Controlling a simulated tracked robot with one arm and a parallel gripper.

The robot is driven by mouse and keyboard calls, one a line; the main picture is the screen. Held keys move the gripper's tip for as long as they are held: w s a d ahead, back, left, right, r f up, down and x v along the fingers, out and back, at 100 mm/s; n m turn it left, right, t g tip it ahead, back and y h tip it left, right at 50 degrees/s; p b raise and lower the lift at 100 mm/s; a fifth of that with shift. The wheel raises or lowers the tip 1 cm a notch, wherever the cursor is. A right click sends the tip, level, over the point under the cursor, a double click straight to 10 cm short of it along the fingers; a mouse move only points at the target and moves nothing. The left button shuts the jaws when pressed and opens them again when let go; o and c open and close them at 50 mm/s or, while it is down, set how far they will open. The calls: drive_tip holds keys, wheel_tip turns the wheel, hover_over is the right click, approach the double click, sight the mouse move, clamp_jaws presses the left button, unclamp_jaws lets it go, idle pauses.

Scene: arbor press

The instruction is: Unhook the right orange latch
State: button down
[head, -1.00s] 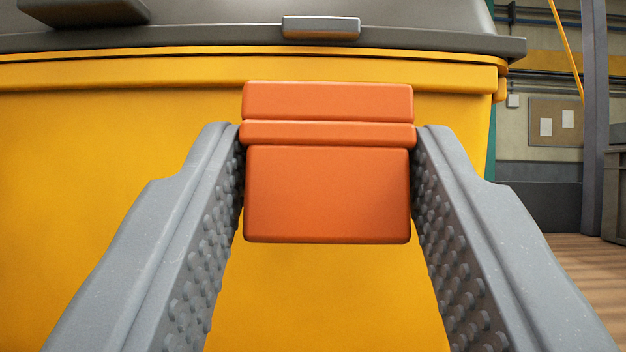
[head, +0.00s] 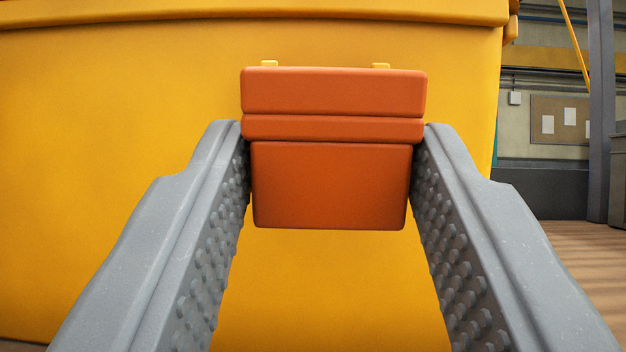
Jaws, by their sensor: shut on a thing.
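The orange latch (head: 332,185) is in the middle of the head view, in front of the yellow wall of a bin or case (head: 120,150). My gripper (head: 332,135) is shut on the latch, with one studded grey finger against each side. The latch's top edge lies on the yellow wall, below the yellow rim (head: 250,12). Two small yellow tabs (head: 381,66) show just above the latch's top edge. The lid and its grey catch are out of view.
The yellow case fills most of the view, with its right corner just right of the latch. Beyond it are a wood-coloured floor (head: 565,260), a grey post (head: 601,110) and a notice board (head: 560,120). The space right of the case looks open.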

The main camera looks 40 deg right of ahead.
drive_tip(key=shift+s+d+f, duration=0.15)
drive_tip(key=shift+d+f, duration=0.1)
drive_tip(key=c, duration=0.9)
unclamp_jaws()
drive_tip(key=shift+r, duration=0.1)
drive_tip(key=shift+a, duration=0.1)
drive_tip(key=shift+v, duration=6.9)
